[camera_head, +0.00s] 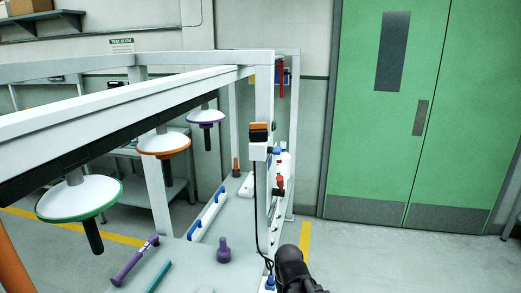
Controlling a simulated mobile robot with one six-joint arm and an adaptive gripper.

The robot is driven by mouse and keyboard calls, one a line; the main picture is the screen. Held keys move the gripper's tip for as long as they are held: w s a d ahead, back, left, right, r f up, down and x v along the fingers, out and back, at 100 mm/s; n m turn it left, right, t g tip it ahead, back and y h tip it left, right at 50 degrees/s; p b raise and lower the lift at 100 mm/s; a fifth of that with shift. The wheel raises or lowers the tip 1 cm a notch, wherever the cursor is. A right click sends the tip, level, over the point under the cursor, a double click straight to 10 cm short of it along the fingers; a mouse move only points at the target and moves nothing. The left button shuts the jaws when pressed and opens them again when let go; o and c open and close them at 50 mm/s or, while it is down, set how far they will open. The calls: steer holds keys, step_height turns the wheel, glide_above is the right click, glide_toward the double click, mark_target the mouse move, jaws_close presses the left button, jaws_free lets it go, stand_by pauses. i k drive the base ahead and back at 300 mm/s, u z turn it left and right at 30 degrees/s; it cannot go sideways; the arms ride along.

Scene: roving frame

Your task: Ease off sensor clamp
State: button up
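What looks like the sensor clamp, a small white block with a black part and an orange top (259,134), sits on the white upright post of the frame. A blue knob (276,150) sticks out on its right side. A dark cable hangs from it down along the post. A black rounded part of my arm shows at the bottom centre, low and to the right of the post, well below the clamp. My gripper's fingers do not show, so I cannot see whether they hold anything.
White discs with green (80,198), orange (164,145) and purple (206,117) rims hang under the frame's beam. A purple dumbbell-shaped tool (135,262) and a purple knob (223,250) are on the grey deck. Green doors (415,110) stand behind; the floor at right is clear.

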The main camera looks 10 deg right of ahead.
mark_target(276, 151)
steer(key=z, duration=1.45)
steer(key=i, duration=2.4)
